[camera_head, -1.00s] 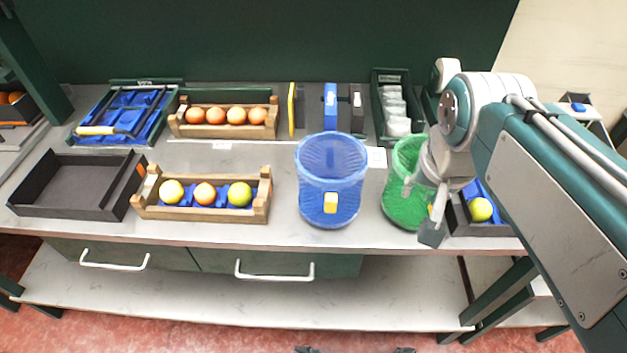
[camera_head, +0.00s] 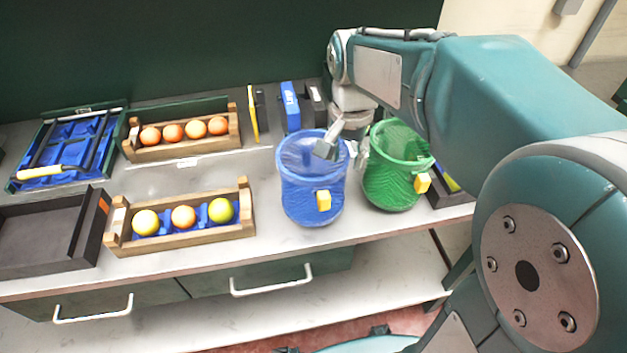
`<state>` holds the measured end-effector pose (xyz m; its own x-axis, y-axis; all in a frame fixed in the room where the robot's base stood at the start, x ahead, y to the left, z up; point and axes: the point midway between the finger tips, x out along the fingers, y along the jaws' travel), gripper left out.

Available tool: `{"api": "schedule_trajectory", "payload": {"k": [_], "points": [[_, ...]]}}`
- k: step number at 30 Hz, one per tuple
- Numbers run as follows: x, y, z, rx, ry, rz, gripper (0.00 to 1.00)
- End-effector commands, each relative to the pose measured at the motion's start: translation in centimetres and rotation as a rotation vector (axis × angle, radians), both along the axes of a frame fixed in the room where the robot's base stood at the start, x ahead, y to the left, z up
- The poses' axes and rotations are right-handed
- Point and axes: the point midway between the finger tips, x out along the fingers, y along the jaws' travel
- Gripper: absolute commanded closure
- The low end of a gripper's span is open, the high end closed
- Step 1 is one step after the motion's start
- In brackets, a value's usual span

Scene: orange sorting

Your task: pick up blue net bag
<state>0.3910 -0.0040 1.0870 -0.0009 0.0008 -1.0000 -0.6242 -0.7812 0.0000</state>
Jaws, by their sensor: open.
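The blue net bag (camera_head: 312,195) stands upright and open-topped on the workbench, with a yellow tag (camera_head: 323,200) on its front. My gripper (camera_head: 342,150) is at the right side of the blue bag's rim, between it and the green net bag (camera_head: 392,180). One grey finger shows over the blue bag's mouth; the other is near the gap between the bags. The jaws are open and hold nothing that I can see. Whether a finger touches the rim I cannot tell.
A wooden crate (camera_head: 180,238) with three fruits stands left of the blue bag. Another crate (camera_head: 182,152) of oranges is behind it, and a black tray (camera_head: 45,240) is at far left. Blue (camera_head: 290,106) and black upright items stand behind the bag. The bench front edge is close.

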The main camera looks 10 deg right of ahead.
Motion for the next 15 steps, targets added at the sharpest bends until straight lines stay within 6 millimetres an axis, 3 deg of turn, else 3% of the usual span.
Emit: {"api": "schedule_trajectory", "payload": {"k": [9, 15], "points": [[0.3, -0.3, -4.5, 0.002, 0.003, 0.001, 0.53], [0.4, -0.3, -5.1, 0.001, -0.001, 0.001, 0.53]]}}
